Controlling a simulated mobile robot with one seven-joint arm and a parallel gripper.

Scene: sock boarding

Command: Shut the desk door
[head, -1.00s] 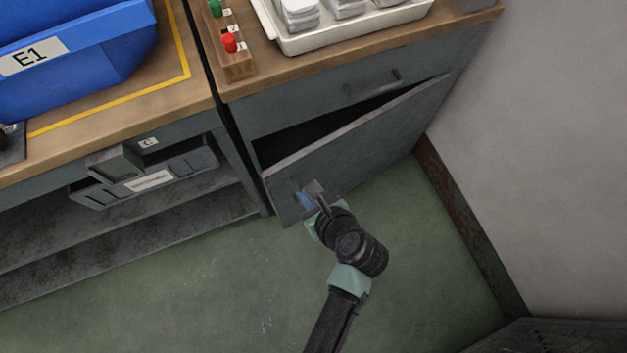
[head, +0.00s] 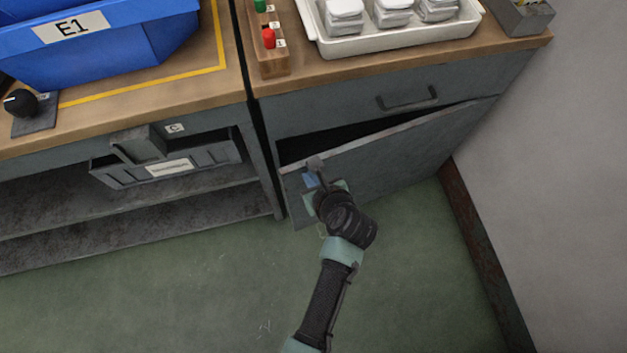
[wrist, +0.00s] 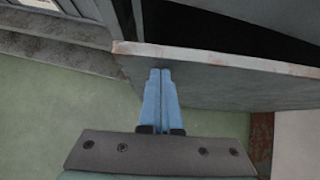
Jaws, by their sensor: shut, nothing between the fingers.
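The grey desk door (head: 400,150) stands partly open below the drawer, hinged at the right, with a dark gap along its top and left. Its worn top edge and outer face also show in the wrist view (wrist: 225,82). My gripper (head: 309,178) is at the outer face of the door near its free left edge. In the wrist view its blue fingers (wrist: 161,75) are together and empty, with the tips at the door face just below the top edge. I cannot tell for certain whether they touch it.
The drawer handle (head: 407,98) sticks out above the door. A white tray (head: 400,42) of packs and a block with buttons (head: 271,62) stand on the desktop. A wall (head: 570,180) stands close at right. The green floor (head: 180,290) in front is clear.

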